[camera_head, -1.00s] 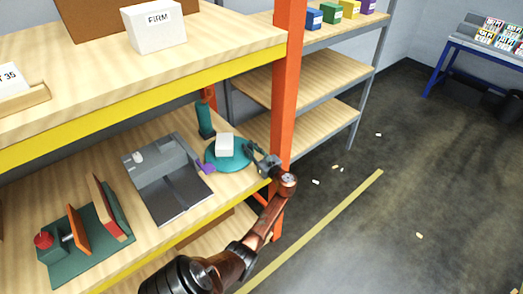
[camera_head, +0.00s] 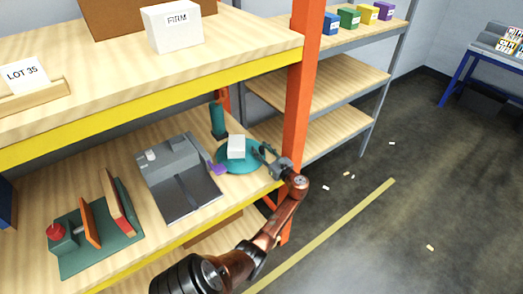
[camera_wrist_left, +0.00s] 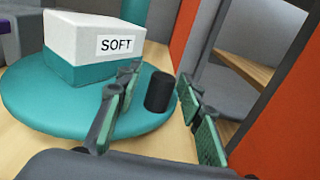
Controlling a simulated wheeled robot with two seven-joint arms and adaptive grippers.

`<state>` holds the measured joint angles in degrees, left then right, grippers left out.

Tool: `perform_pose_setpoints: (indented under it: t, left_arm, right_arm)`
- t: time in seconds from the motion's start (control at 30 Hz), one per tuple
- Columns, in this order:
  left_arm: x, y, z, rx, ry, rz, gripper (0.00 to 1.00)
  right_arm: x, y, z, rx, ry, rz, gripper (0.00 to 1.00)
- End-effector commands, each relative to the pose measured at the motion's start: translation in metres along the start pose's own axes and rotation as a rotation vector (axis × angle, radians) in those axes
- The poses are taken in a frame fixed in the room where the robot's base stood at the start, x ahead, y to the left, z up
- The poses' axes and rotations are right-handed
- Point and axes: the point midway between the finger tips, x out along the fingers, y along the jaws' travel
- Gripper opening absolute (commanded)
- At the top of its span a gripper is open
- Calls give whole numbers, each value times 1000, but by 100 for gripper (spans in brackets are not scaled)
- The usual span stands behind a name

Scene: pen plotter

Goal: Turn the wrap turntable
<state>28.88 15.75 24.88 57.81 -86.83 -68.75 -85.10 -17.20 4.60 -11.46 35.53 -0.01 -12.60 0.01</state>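The wrap turntable is a round teal disc (camera_head: 228,168) at the right end of the lower shelf. It also shows in the left wrist view (camera_wrist_left: 40,112). A white and teal block labelled SOFT (camera_wrist_left: 92,45) sits on it, also in the head view (camera_head: 236,148). A short dark upright peg (camera_wrist_left: 159,92) stands near the disc's rim. My left gripper (camera_head: 266,155) is at the disc's right edge. In the left wrist view its green-padded fingers (camera_wrist_left: 158,100) are apart, with the peg showing in the gap between them, not clamped. My right gripper is not in view.
An orange rack post (camera_head: 299,90) stands close right of my left gripper. A teal upright post (camera_head: 218,120) is behind the disc. A grey device (camera_head: 180,170) with a purple part is left of it. The yellow-edged upper shelf (camera_head: 150,98) hangs above.

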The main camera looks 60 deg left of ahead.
Motion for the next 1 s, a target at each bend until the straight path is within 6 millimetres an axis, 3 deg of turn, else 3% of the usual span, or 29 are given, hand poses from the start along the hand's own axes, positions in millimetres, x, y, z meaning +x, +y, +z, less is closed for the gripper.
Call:
perform_pose_setpoints:
  t: [0.37, 0.8, 1.0]
  left_arm:
    - [-8, -2, -1, 0, 0, -4, 37]
    - [-90, 0, -1, 0, 1, -2, 37]
    - [-114, 0, -1, 1, 1, -1, 37]
  right_arm:
    - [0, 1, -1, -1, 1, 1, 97]
    - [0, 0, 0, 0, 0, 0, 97]
    - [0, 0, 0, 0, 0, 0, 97]
